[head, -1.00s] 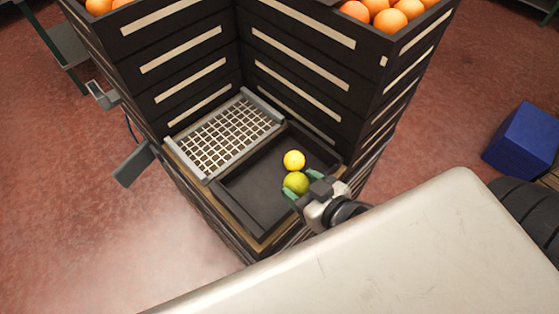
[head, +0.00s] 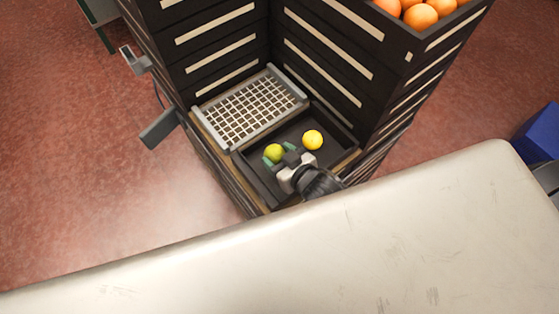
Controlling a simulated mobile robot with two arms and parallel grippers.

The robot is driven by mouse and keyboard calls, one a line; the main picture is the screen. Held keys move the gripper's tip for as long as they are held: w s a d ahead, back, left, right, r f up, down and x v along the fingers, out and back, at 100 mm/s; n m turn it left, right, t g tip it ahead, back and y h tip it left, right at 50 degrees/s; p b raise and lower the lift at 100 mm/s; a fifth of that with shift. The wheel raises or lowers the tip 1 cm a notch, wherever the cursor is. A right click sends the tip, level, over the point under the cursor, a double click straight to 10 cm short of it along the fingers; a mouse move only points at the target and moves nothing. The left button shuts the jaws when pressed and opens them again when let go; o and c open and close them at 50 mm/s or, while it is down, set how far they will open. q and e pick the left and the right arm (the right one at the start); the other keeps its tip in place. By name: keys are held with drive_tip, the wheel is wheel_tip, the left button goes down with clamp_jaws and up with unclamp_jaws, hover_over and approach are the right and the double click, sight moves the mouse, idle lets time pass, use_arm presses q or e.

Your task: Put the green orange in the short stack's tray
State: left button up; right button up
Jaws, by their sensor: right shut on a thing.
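The green orange (head: 273,152) is between the fingers of my right gripper (head: 279,155) in the head view. The gripper is shut on it, inside the outline of the black tray (head: 252,173) on the short stack. Whether the orange touches the tray floor I cannot tell. A yellow fruit (head: 312,140) lies in the same tray, to the right of the green orange and apart from it. My left gripper is not in view.
A grey grid rack (head: 250,108) sits beside the tray on the short stack. Tall dark crate stacks rise behind, and the right one holds oranges (head: 420,16) on top. A pale surface (head: 300,250) fills the foreground. A blue box (head: 541,135) stands at right.

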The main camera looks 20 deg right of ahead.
wheel_tip(320, 180, down, 4)
drive_tip(key=shift+r, duration=0.25)
drive_tip(key=shift+f, duration=0.15)
drive_tip(key=shift+f, duration=0.15)
drive_tip(key=o, duration=0.9)
drive_tip(key=shift+s+f, duration=0.1)
drive_tip(key=shift+o, duration=0.2)
drive_tip(key=shift+r, duration=0.35)
drive_tip(key=b+v, duration=0.1)
drive_tip(key=v, duration=1.1)
